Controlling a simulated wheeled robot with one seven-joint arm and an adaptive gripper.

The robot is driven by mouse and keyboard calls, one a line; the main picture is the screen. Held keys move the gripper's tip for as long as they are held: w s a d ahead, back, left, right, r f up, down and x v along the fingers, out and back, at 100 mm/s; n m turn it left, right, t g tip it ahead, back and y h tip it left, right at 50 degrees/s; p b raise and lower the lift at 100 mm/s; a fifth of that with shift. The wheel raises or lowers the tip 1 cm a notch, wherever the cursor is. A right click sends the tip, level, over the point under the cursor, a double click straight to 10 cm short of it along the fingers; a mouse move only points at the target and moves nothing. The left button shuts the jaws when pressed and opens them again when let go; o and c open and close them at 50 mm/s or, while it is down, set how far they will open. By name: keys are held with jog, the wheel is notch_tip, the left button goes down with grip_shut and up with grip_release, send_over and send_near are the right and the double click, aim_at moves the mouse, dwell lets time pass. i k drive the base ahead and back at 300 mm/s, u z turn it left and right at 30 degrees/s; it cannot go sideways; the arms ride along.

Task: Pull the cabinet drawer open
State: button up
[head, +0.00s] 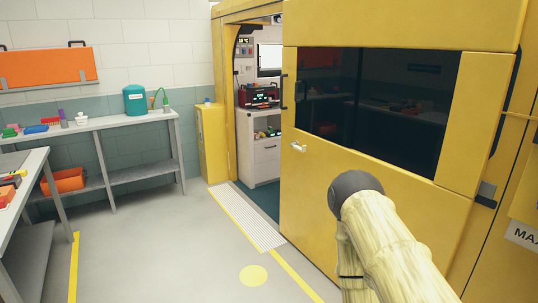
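A white cabinet (248,168) stands inside the yellow enclosure, seen through its doorway in the head view. Its upper part is an open shelf holding small coloured items. Below is a drawer front (267,155) with a small dark handle; it looks shut. The cabinet's right side is hidden by the yellow wall. My arm, in a pale cover with a dark round joint, rises at the lower right, well apart from the cabinet. My gripper does not show.
A yellow wall panel (310,205) with a dark window and a small handle (298,146) fills the right. A striped ramp (247,219) lies at the doorway. A workbench (105,123) and a nearer table (32,162) stand left. The floor between is clear.

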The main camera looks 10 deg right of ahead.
aim_at(266, 151)
jog(key=u, duration=0.25)
jog(key=i, duration=4.45)
jog(key=z, duration=0.45)
jog(key=i, duration=2.25)
jog(key=z, duration=0.2)
